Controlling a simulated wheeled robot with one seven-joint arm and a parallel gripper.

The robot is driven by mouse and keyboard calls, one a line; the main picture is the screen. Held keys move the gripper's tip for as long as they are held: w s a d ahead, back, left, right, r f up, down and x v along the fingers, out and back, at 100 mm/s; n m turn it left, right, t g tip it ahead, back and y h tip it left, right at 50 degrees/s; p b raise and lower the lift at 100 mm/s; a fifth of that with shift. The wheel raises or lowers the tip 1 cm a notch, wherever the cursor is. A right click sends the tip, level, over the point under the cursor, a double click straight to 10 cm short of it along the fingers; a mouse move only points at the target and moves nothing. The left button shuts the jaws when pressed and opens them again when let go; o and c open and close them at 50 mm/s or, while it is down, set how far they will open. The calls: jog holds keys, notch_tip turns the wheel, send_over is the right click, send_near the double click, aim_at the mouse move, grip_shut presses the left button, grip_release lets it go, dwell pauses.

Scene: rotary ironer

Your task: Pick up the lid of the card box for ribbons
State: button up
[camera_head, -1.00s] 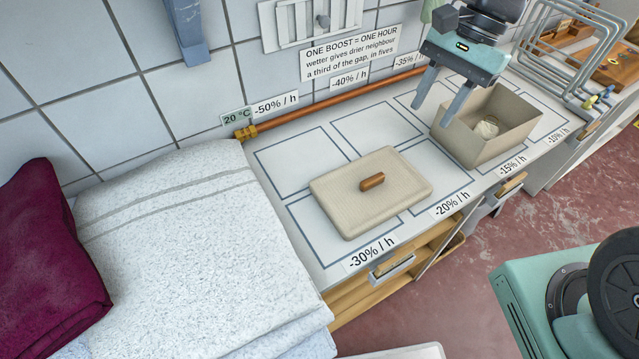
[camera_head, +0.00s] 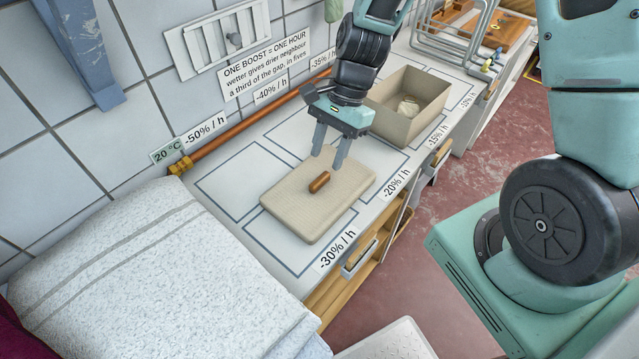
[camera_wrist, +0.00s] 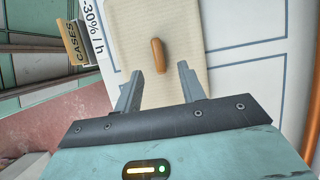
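The lid (camera_head: 296,214) is a flat beige woven rectangle with a brown wooden handle (camera_head: 319,182) on top.
A copper pipe (camera_head: 250,128) runs along the wall behind. A wire rack (camera_head: 455,40) stands beyond the box. Outlined counter squares left of the lid are bare.

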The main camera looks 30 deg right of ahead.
aim_at(320, 179)
jog(key=shift+p+x, duration=0.5)
jog(key=shift+x, duration=2.2)
jog(key=shift+s, duration=0.1)
grip_shut()
